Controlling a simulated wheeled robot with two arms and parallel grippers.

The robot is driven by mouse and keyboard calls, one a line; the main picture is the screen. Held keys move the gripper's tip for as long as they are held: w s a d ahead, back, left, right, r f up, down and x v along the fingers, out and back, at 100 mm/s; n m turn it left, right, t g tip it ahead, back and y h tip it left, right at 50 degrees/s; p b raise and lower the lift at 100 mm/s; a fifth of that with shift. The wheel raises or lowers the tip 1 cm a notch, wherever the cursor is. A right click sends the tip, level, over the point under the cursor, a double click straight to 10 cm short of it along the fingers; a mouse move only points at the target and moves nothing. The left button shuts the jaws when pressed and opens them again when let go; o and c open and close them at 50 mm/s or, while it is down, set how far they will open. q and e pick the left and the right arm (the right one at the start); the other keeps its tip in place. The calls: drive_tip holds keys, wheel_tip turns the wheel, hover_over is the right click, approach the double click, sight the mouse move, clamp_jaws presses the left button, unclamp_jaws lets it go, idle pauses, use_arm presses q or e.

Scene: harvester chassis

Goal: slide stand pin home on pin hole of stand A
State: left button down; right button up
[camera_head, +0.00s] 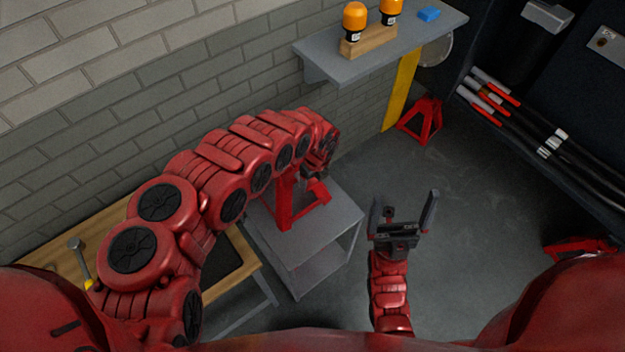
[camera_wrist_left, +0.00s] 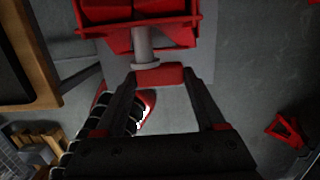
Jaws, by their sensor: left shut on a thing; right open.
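The red stand (camera_head: 287,205) stands upright on a small grey table (camera_head: 330,235), and its red frame fills the top of the left wrist view (camera_wrist_left: 110,12). The stand pin has a grey shaft with a collar (camera_wrist_left: 142,45) and a red end piece (camera_wrist_left: 162,75). My left gripper (camera_wrist_left: 160,80) is shut on the pin's red end. The shaft points at the stand and its far end meets the red frame; I cannot tell how deep it sits. In the head view my left gripper (camera_head: 315,172) is partly hidden beside the stand. My right gripper (camera_head: 402,212) is open and empty, right of the table.
Another red stand (camera_head: 422,120) is on the floor by the wall, and a red part (camera_head: 580,247) is at the right. A wall shelf (camera_head: 345,70) holds orange bottles and a blue block. A wooden bench (camera_head: 85,225) with a hammer (camera_head: 78,255) is at left. The middle floor is clear.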

use_arm(q)
drive_tip(key=shift+w, duration=0.1)
drive_tip(key=shift+w+a+f+b, duration=0.1)
drive_tip(key=shift+w+a+b, duration=0.9)
drive_tip(key=shift+w+b, duration=0.4)
drive_tip(key=shift+w+a+b, duration=1)
drive_tip(key=shift+w+b, duration=0.25)
drive_tip(key=shift+b, duration=0.1)
unclamp_jaws()
drive_tip(key=shift+d+r, duration=0.1)
drive_tip(key=shift+r, duration=0.4)
wheel_tip(320, 180, up, 16)
drive_tip(key=s+d+b, duration=0.1)
drive_tip(key=s+b, duration=0.1)
drive_tip(key=shift+r, duration=0.25)
drive_tip(key=shift+c, duration=0.3)
